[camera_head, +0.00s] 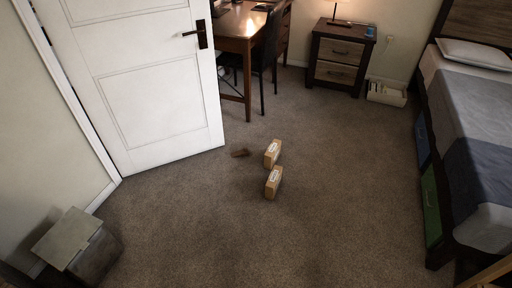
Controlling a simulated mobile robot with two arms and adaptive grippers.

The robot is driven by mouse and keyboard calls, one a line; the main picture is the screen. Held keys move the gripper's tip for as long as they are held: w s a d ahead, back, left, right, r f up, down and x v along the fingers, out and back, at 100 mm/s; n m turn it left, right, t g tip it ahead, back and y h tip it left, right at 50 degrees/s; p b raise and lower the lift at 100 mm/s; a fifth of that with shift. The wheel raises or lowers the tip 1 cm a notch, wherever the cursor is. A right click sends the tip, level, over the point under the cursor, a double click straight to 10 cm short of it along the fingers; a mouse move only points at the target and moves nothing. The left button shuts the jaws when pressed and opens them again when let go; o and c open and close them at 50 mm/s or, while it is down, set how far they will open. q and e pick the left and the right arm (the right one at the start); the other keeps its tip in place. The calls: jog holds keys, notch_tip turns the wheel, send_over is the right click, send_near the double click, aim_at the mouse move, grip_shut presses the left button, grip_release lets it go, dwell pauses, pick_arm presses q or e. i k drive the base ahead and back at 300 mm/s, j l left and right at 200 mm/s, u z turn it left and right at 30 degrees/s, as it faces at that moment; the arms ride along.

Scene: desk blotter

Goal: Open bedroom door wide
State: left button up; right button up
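The white panelled bedroom door (135,85) stands at the upper left, swung partly into the room. Its hinge side is at the left by the white frame (85,125). Its free edge is at the right, with a dark lever handle (196,35) near that edge. A wooden desk stands just behind the free edge. Neither of my grippers shows in the head view, so I cannot see where they are relative to the door.
Two cardboard boxes (272,153) (273,183) and a small brown item (240,153) lie on the carpet. A grey bin-like box (75,245) stands at lower left. The desk (238,25), nightstand (338,57) and bed (470,110) edge the room. Middle carpet is mostly clear.

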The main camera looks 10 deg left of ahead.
aim_at(149, 91)
jog(key=i+l+z, duration=0.6)
jog(key=i, duration=0.25)
jog(key=i+l, duration=0.1)
jog(key=i, duration=0.7)
jog(key=i+l, duration=0.15)
jog(key=i, duration=0.65)
jog(key=i+u, duration=0.45)
jog(key=i+l+u, duration=0.1)
jog(key=i+u, duration=0.3)
jog(key=i+l+u, duration=0.3)
jog(key=i+u, duration=0.15)
